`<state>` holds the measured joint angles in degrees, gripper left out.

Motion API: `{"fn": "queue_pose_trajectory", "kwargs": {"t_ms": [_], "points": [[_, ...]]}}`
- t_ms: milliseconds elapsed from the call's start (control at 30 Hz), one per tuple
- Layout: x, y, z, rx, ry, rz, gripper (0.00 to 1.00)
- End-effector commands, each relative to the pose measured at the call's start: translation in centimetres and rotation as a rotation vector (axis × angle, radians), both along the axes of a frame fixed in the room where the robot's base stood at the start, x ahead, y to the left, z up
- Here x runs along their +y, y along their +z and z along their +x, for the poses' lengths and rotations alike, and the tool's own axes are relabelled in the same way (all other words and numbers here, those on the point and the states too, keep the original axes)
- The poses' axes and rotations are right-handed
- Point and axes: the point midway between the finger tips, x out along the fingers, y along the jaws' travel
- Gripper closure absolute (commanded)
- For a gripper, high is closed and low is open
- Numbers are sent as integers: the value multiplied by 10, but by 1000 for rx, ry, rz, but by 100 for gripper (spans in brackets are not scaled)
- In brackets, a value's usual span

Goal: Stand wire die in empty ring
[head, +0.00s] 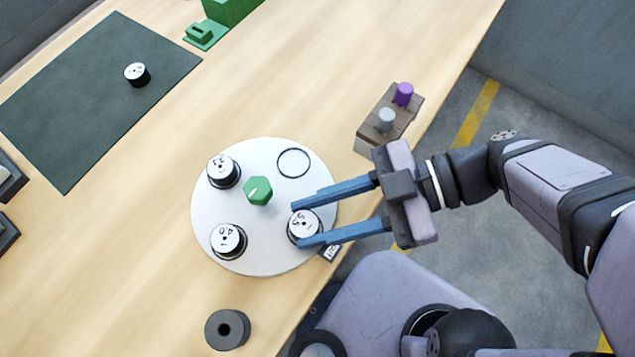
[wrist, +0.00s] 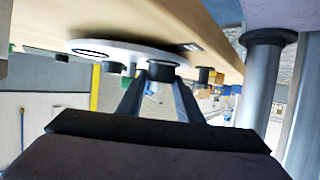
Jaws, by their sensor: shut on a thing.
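A round white plate (head: 262,238) bears several black wire dies with white numbered tops and one empty black ring outline (head: 294,163) at its upper right. My gripper (head: 298,225) reaches in from the right, its blue fingers shut on the lower-right die (head: 304,227), one finger on each side. This die is upright at its spot on the plate; I cannot tell if it is lifted. Other dies stand at upper left (head: 222,170) and lower left (head: 228,240). One more die (head: 138,74) stands on the dark green mat. The wrist view shows the gripped die (wrist: 161,71) between the fingers.
A green hexagonal knob (head: 258,190) rises from the plate's middle. A grey holed cylinder (head: 227,329) stands below the plate. A brown block with purple and grey knobs (head: 390,115) sits near the table's right edge. The mat (head: 80,110) is mostly clear.

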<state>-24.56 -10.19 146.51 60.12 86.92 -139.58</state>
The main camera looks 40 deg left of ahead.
Motion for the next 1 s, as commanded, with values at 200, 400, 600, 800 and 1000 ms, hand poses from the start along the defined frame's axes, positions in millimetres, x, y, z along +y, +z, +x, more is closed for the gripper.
{"fn": "queue_pose_trajectory", "kwargs": {"t_ms": [200, 400, 600, 800, 1000], "points": [[0, -2, 0, 0, -1, 2, 98], [0, -4, 0, 0, -1, 2, 98], [0, -5, 0, -1, 0, 1, 49], [0, -5, 0, 0, 0, 0, 49], [0, -4, 0, 0, 0, 0, 49]]}}
